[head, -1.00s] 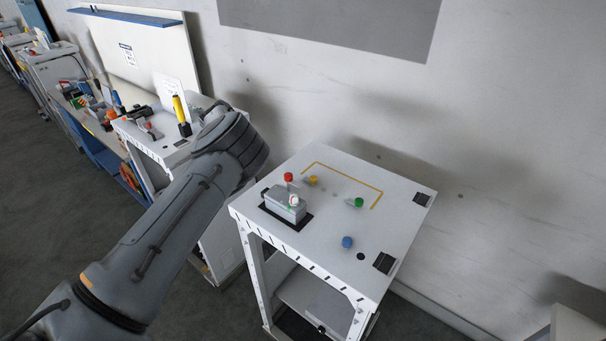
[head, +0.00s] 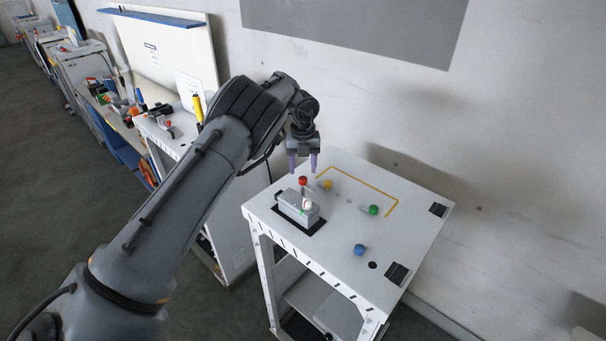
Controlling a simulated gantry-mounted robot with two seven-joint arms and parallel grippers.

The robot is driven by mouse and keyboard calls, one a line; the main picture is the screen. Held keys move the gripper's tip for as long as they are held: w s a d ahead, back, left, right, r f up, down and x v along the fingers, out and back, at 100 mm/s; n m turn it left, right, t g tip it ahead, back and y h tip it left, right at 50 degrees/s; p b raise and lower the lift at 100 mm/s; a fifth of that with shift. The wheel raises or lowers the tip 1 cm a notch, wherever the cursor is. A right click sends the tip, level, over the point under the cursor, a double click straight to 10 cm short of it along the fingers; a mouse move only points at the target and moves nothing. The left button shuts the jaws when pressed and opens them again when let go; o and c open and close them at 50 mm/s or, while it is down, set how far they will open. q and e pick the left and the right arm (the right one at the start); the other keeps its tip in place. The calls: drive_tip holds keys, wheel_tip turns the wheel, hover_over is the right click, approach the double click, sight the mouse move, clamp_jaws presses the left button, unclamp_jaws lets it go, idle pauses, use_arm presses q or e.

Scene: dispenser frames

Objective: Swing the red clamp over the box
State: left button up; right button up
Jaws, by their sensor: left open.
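A grey box (head: 297,210) sits on a black patch near the front left of the white table. The red clamp (head: 303,181), a red knob on a short stem, stands just behind the box. My left gripper (head: 302,166) is open and points down, its two purple fingers a little above the red knob; I cannot tell the exact gap. Yellow (head: 327,185), green (head: 373,210) and blue (head: 359,249) knobs stand on the tabletop to the right. A white and red piece shows on the box's right end. My right gripper is not in view.
The white table (head: 410,222) has a yellow line at the back and black patches at its right side. Its middle is mostly clear. A wall stands behind. Another bench with tools (head: 160,122) is to the left.

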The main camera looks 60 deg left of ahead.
sight(303, 178)
use_arm(q)
drive_tip(key=shift+f, duration=2)
clamp_jaws()
